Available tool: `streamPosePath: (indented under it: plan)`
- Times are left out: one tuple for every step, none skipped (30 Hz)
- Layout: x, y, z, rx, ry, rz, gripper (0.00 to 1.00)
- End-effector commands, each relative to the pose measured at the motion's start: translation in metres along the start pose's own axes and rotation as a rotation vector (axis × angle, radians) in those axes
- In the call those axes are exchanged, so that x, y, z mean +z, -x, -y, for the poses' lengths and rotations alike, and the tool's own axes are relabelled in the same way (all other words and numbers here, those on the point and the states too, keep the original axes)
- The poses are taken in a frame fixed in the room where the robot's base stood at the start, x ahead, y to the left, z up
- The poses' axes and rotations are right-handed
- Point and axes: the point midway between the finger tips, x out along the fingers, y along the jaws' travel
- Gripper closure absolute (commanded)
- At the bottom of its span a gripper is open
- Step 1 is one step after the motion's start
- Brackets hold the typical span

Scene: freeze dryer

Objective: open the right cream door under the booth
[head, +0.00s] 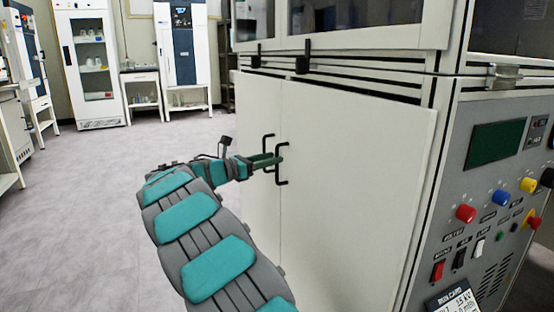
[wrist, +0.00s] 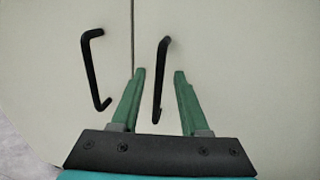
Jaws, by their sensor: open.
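The right cream door (head: 350,190) is under the booth and looks closed, its edge meeting the left cream door (head: 256,215) at a narrow seam. Its black bar handle (head: 286,181) is near that seam, and it also shows in the wrist view (wrist: 163,60). My gripper (head: 281,159) is at the handles, with its green fingers open. In the wrist view my gripper (wrist: 159,74) has one finger on each side of the right handle, without visible clamping. The left door's handle (wrist: 92,70) is outside the fingers, to the left.
A control panel (head: 490,190) with coloured knobs is right of the doors. Black latches (head: 303,62) hang above them from the glazed booth. Grey floor (head: 80,200) is free at the left. White cabinets (head: 92,70) and small tables stand at the back.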

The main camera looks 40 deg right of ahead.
Motion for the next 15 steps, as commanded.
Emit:
streamPosePath:
  plan:
    - [-0.001,-0.007,0.000,-0.001,-0.001,-0.001,0.55]
    - [-0.001,-0.011,0.000,-0.001,-0.001,-0.001,0.55]
    - [-0.001,-0.016,0.000,0.000,-0.002,-0.002,0.55]
    - [-0.001,-0.019,0.000,0.000,-0.002,-0.003,0.55]
    - [-0.001,-0.021,0.000,0.000,-0.002,-0.002,0.55]
    - [-0.001,-0.024,0.000,0.001,-0.002,-0.002,0.55]
    - [0.000,-0.025,0.000,0.002,-0.002,-0.001,0.55]
    - [0.000,-0.026,-0.001,0.002,-0.002,-0.001,0.55]
    - [0.000,-0.027,-0.001,0.003,-0.002,-0.001,0.55]
    - [0.000,-0.028,-0.001,0.003,-0.002,-0.001,0.55]
    - [0.000,-0.028,-0.001,0.003,-0.002,-0.001,0.55]
    - [0.000,-0.028,-0.001,0.003,-0.002,-0.001,0.55]
    - [0.000,-0.028,-0.001,0.003,-0.002,-0.001,0.55]
    - [0.000,-0.028,-0.001,0.003,-0.002,-0.001,0.55]
    - [0.000,-0.028,-0.001,0.002,-0.002,-0.001,0.55]
